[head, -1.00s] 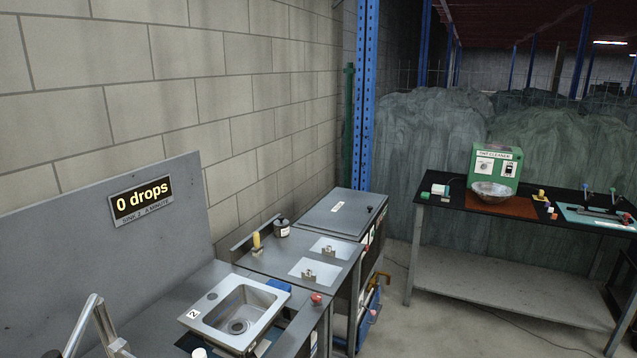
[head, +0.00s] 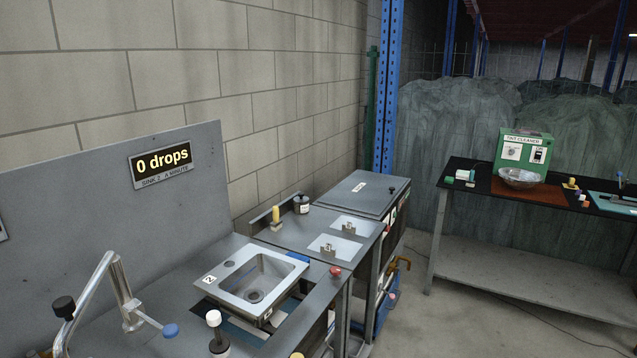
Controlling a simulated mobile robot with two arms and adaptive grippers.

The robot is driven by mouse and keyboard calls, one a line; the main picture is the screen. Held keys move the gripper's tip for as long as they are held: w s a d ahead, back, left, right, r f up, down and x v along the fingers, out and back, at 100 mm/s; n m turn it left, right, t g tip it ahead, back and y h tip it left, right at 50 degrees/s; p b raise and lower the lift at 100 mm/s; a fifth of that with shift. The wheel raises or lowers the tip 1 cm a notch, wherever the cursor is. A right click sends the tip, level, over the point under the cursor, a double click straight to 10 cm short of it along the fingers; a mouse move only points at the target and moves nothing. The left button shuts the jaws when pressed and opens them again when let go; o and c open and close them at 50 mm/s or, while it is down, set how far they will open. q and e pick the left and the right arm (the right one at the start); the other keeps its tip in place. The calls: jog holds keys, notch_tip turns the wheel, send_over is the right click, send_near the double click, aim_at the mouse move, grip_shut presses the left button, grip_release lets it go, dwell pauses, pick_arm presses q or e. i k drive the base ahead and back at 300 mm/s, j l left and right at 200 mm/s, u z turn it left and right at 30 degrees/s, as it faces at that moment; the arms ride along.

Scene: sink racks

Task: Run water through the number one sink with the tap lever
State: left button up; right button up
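A chrome tap (head: 120,288) with a bent tubular spout stands on the grey bench at the lower left. A short arm with a blue knob (head: 170,330) points right from its base, and a black-tipped piece (head: 64,308) shows at its left. A steel sink marked 2 (head: 258,280) sits to the right of the tap, its basin empty. A sign (head: 160,164) above reads "0 drops", sink 2, a minute. I cannot see a sink marked 1. Neither gripper is in view.
A white-topped bottle-like item (head: 216,335) stands before the sink. A red button (head: 336,271) is on the bench's right edge. Past it are a grey-lidded cabinet (head: 362,192) and a table with a green tint cleaner (head: 523,155). Open floor lies between bench and table.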

aim_at(170, 332)
jog(key=u, duration=1.4)
